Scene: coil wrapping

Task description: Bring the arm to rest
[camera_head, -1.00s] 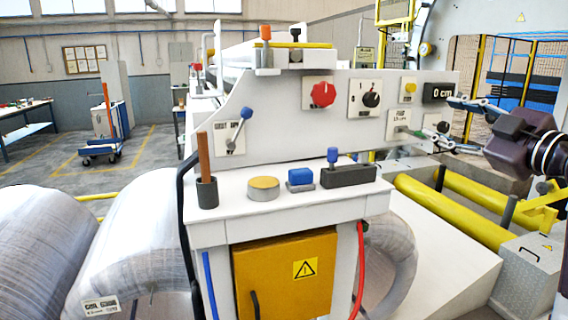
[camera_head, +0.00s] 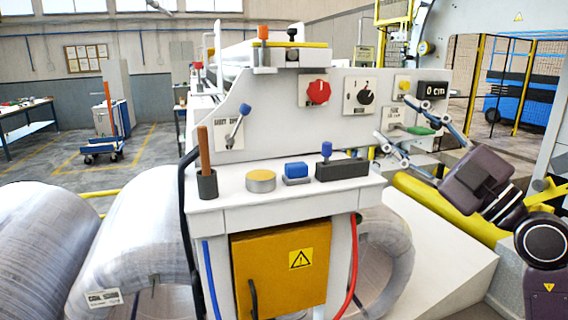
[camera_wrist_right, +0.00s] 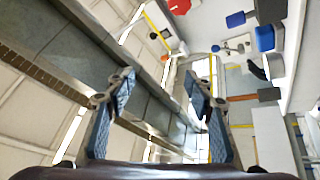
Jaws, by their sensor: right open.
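My right arm comes in from the right in the head view. Its dark gripper (camera_head: 399,118) tilts up and to the left, with its two blue-grey fingers spread wide and nothing between them. The fingers overlap the right end of the white control panel (camera_head: 275,110) in the picture; I cannot tell how far they stand from it. A green handle (camera_head: 420,130) shows between the fingers. In the right wrist view, the gripper (camera_wrist_right: 158,80) also shows both fingers apart and empty. My left gripper is not in view.
The console shelf (camera_head: 240,203) holds a brown stick in a dark cup (camera_head: 207,184), a yellow-topped disc (camera_head: 262,181) and a blue block (camera_head: 297,170). A red knob (camera_head: 318,92) sits on the panel. A yellow roller (camera_head: 450,207) lies below my right gripper. Wrapped coils (camera_head: 140,245) stand at left.

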